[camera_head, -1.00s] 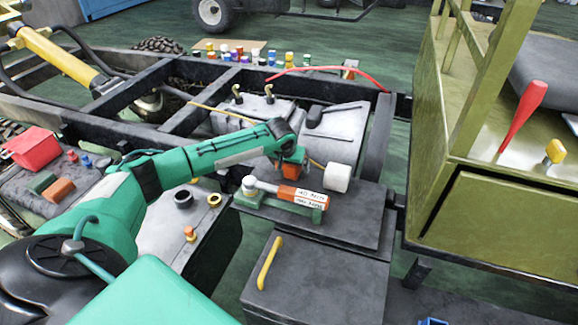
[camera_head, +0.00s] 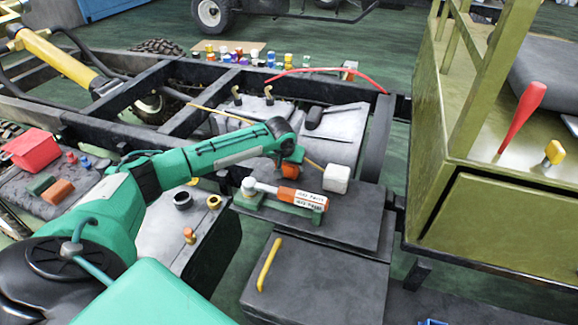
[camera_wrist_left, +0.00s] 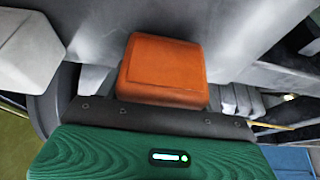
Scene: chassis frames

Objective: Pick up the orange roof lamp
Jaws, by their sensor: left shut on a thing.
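An orange block-shaped lamp (camera_head: 289,170) shows in the head view at the end of my left arm, above the grey engine housing. My left gripper (camera_head: 290,158) is shut on it, with the lamp below the gripper's green body. In the left wrist view the lamp (camera_wrist_left: 163,70) fills the middle, beyond the dark edge of the gripper's green body (camera_wrist_left: 150,155). The fingertips are hidden there. My right gripper is not in view.
A white block (camera_head: 337,178) stands close right of the lamp. A labelled orange cylinder (camera_head: 302,197) lies on a green base in front. A red box (camera_head: 35,149) and small coloured blocks lie at left. Dark chassis beams (camera_head: 150,76) run behind. A yellow-green cab (camera_head: 500,190) stands at right.

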